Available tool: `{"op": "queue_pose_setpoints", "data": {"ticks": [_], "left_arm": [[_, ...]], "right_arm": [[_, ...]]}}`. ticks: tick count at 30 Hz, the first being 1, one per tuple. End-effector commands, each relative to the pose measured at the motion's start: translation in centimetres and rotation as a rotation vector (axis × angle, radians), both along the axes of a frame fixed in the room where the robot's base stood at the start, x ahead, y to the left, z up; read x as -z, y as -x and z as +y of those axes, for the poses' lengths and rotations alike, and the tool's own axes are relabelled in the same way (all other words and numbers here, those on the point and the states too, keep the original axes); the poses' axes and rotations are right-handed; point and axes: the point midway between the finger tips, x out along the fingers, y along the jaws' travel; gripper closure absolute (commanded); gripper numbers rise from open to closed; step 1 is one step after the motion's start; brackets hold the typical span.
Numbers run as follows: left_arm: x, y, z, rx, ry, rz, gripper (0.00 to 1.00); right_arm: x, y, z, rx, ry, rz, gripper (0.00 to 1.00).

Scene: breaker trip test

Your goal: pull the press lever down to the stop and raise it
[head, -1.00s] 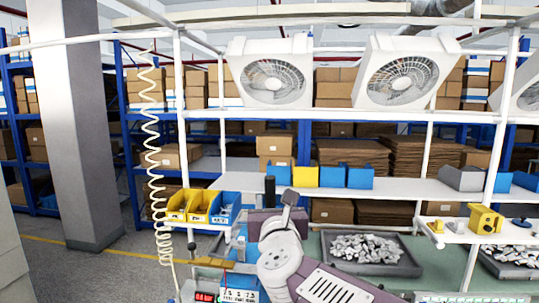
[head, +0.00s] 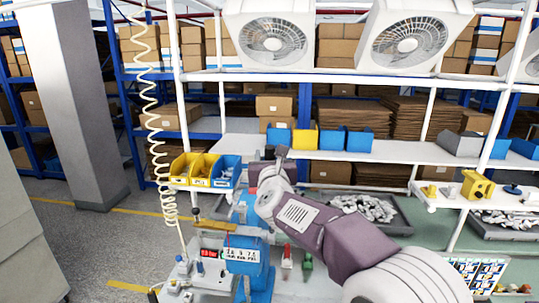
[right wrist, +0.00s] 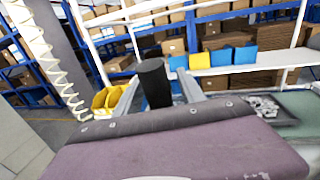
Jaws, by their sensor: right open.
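The press lever shows as a black upright handle (head: 269,152) in the head view, just left of the tip of my right gripper (head: 277,157). In the right wrist view the black handle (right wrist: 154,82) stands between the two grey fingers of my right gripper (right wrist: 158,88), with gaps at its sides. The right gripper is open. The lever's lower part is hidden behind my gripper and wrist. A blue press body (head: 250,272) with a white label panel stands on the bench below. My left gripper is not in view.
Yellow and blue bins (head: 203,171) stand left of the lever. A coiled cream cable (head: 152,110) hangs at the left. A grey tray (head: 395,222) of metal parts lies behind my right arm. Red and green small parts (head: 287,257) sit on the bench.

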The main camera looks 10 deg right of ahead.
Motion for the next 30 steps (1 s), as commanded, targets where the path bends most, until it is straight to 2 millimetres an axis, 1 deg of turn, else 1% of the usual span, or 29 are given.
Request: {"op": "queue_pose_setpoints", "data": {"ticks": [1,2,3,5,6,30], "left_arm": [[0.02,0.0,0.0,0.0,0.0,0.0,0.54],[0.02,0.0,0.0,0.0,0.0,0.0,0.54],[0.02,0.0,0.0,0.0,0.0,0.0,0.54],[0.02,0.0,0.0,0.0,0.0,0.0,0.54],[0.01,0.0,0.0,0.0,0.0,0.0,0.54],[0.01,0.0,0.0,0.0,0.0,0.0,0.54]], "right_arm": [[0.02,0.01,0.01,0.0,0.0,0.0,0.59],[0.02,0.02,0.01,0.0,0.0,0.0,0.67],[0.02,0.02,0.01,0.0,0.0,0.0,0.78],[0.01,0.02,0.01,0.0,0.0,0.0,0.95],[0.02,0.02,0.01,0.0,0.0,0.0,1.0],[0.04,0.03,0.01,0.0,0.001,0.001,1.0]]}}
